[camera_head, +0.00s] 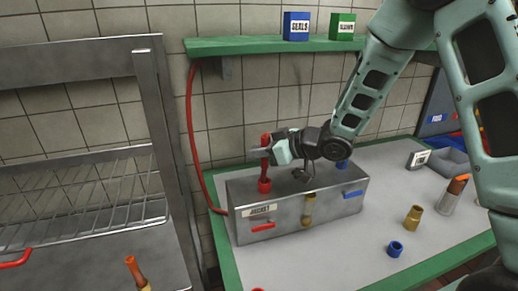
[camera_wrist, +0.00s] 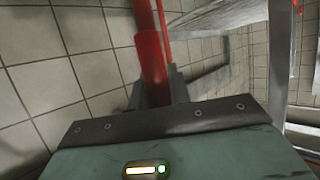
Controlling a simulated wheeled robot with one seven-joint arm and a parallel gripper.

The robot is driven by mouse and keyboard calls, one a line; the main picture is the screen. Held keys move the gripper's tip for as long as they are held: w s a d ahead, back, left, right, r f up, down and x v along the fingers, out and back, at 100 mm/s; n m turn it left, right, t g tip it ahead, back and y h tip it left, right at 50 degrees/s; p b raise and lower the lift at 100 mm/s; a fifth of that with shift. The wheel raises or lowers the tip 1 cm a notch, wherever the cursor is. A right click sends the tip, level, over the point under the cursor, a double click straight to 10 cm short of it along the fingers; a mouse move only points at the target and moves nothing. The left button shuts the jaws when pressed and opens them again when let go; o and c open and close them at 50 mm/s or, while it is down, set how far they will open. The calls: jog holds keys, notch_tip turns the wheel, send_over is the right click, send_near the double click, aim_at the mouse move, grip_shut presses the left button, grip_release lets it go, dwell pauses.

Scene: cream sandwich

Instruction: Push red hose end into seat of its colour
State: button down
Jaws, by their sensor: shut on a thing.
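The grey metal box (camera_head: 282,212) stands on the counter against the tiled wall. A red seat (camera_head: 264,186) is on its top at the left, above a red handle. My gripper (camera_head: 266,152) is shut on the upright red hose end (camera_head: 265,141), which stands right above the red seat. I cannot tell whether its lower end is inside the seat or only over it. In the wrist view the red hose end (camera_wrist: 153,62) sits between my fingers (camera_wrist: 155,88), and its lower part is hidden by the gripper body.
A red hose (camera_head: 190,120) hangs down the wall from the green shelf (camera_head: 245,46). A blue seat (camera_head: 342,163) is on the box's right side. A brass piece (camera_head: 414,217) and a blue ring (camera_head: 395,249) stand on the counter. A metal rack (camera_head: 80,130) is at left.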

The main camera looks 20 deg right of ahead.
aim_at(259, 179)
jog(key=shift+f+b, duration=1)
jog(key=shift+f, duration=0.65)
jog(key=shift+f+b, duration=1.4)
jog(key=shift+f, duration=0.6)
dwell(0.4)
jog(key=c, duration=1.2)
grip_release()
jog(key=shift+c, duration=0.2)
jog(key=b+v, duration=0.1)
jog(key=v, duration=1.6)
jog(key=shift+s+d, duration=0.2)
jog(key=shift+f, duration=0.1)
